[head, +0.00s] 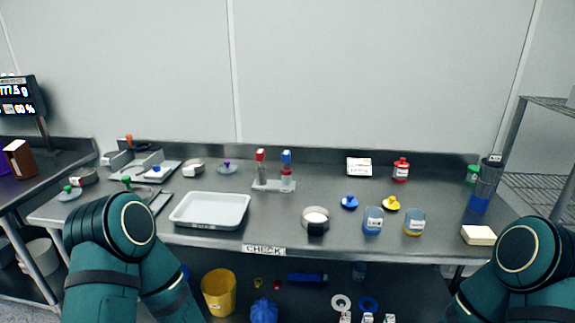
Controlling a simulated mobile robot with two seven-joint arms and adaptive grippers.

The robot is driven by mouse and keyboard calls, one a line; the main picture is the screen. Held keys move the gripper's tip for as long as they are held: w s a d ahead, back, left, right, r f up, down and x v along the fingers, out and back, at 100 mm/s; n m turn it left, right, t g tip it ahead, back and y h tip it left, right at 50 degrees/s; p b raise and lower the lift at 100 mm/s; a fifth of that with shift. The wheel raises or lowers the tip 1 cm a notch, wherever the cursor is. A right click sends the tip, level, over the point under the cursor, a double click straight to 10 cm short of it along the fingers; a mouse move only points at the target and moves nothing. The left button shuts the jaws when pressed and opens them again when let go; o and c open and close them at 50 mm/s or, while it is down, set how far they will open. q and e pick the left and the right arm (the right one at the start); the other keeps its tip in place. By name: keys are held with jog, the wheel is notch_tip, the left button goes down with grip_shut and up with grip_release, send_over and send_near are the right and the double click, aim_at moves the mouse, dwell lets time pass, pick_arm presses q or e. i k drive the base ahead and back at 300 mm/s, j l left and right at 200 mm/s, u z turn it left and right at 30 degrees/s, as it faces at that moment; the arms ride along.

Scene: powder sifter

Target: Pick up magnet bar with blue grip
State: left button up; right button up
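A bar with a blue grip (287,157) stands upright in a small light rack (273,185) near the middle of the steel table, toward the back. Its lower part is a grey rod or sleeve, and red shows near its base. A similar bar with a red grip (260,156) stands upright just left of it in the same rack. My two arms show only as bent teal links at the lower left and lower right. Neither gripper shows, and both arms are apart from the rack.
A white tray (210,224) lies left in front of the rack. A white box (359,166) and red container (401,169) stand behind right. Bare steel lies between the rack and the box.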

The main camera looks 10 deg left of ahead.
aim_at(286, 156)
jog(key=i+j, duration=0.1)
jog(key=j, duration=0.25)
jog(key=i+j, duration=0.15)
jog(key=j, duration=0.2)
jog(key=i+j, duration=0.1)
jog(key=j, duration=0.2)
jog(key=i+j, duration=0.1)
jog(key=j, duration=0.25)
jog(key=i+j, duration=0.15)
jog(key=j, duration=0.2)
